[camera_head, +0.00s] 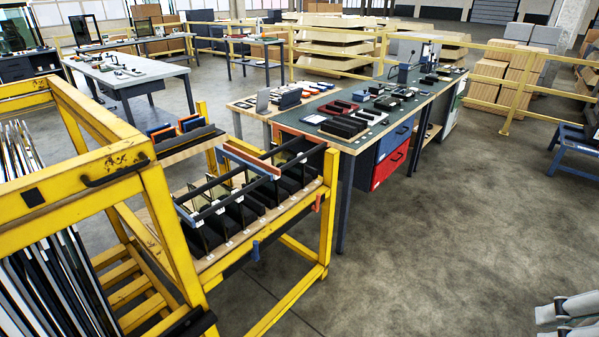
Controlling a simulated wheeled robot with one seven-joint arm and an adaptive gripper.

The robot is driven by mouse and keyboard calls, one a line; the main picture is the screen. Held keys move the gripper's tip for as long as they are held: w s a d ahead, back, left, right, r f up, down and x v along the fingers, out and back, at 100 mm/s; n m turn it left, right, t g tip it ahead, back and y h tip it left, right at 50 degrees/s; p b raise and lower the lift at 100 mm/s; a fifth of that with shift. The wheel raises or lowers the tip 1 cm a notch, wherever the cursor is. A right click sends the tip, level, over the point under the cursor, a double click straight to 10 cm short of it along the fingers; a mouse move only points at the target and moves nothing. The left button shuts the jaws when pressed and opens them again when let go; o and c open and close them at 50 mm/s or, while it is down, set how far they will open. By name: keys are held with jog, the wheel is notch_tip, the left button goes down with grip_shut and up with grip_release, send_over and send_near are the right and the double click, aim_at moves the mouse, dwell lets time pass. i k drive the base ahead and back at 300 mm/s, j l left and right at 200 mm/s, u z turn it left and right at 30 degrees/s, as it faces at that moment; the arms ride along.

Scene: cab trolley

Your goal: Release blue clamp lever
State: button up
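The likely blue clamp lever (255,250) is a small blue piece on the front edge of the yellow trolley's shelf (225,264), hanging downward. A small orange lever (317,203) sits further right on the same trolley, near its right post. Black slotted holders with upright panes (238,212) stand in a row on the shelf, under dark horizontal bars and a bar with blue and orange parts (250,160). My gripper does not show clearly. Pale grey parts at the bottom right corner look like my arm, and nothing of mine is near the lever.
A yellow frame (130,160) holding upright panels fills the left foreground. A workbench (375,125) with red and blue drawers stands behind the trolley. Yellow railings (508,104) and cardboard boxes (487,85) are at the back right. The floor (420,250) right of the trolley is clear.

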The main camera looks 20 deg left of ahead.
aim_at(255, 256)
jog(key=u, duration=1.15)
jog(key=j+z, duration=0.35)
jog(key=j, duration=0.55)
jog(key=i+j+z, duration=0.15)
jog(key=i, duration=0.35)
jog(key=i+j+z, duration=0.15)
jog(key=i+j, duration=0.25)
jog(key=i, duration=0.05)
